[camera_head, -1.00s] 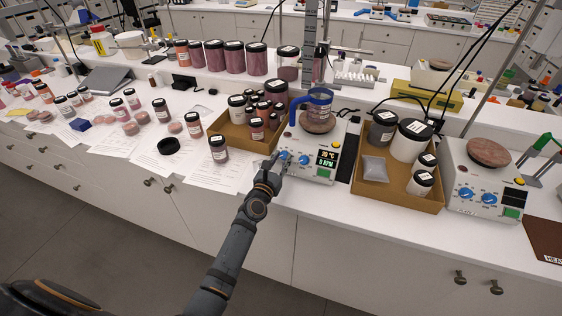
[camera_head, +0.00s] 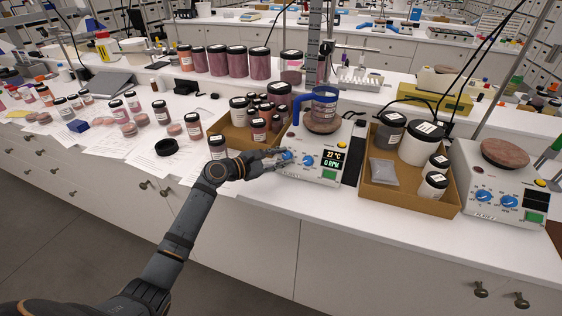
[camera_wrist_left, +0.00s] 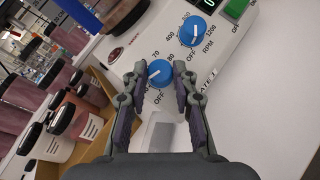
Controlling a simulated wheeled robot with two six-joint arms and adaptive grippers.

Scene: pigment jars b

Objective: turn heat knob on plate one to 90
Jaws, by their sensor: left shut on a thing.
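Plate one (camera_head: 299,144) is a white hotplate with a brown round top and a display (camera_head: 331,160) reading about 27 °C and 0 RPM. A beaker (camera_head: 322,104) with a blue handle stands on it. My left gripper (camera_wrist_left: 161,77) is shut on the blue heat knob (camera_wrist_left: 159,70), with a finger on each side of it. The knob's white pointer shows toward the lower left in the wrist view; its exact setting is hard to read. The blue RPM knob (camera_wrist_left: 193,31) is apart from the fingers. My right gripper is not in view.
A cardboard tray of jars (camera_head: 231,138) stands close left of the plate, and another tray (camera_head: 411,197) stands to its right. A second hotplate (camera_head: 480,178) is farther right. The bench front before plate one is clear.

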